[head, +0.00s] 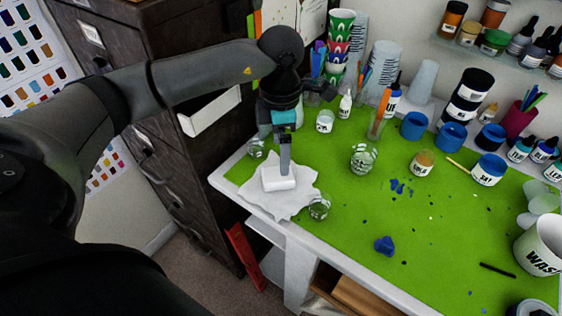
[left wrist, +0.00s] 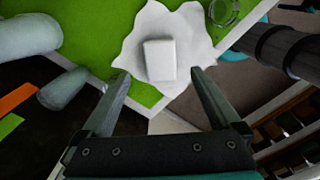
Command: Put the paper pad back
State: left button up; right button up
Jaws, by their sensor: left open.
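A small white block, which looks like the paper pad (head: 279,183), lies on a crumpled white sheet (head: 300,198) at the near left corner of the green-topped table. The pad also shows in the left wrist view (left wrist: 160,60). My left gripper (head: 285,165) points down just over the pad. In the left wrist view its open fingers (left wrist: 160,76) stand to either side of the pad's near end, with nothing clearly held. Whether the fingers touch the pad cannot be told. My right gripper is not in view.
A clear cup (head: 319,208) stands at the sheet's right edge, and another (head: 256,149) stands behind it. A glass jar (head: 363,158) is farther right. Blue cups and bottles fill the back right. The green mat (head: 345,225) is mostly free at front, with blue blobs. A dark drawer cabinet stands left.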

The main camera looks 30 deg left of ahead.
pick_arm(q)
jog(key=shift+r, duration=2.3)
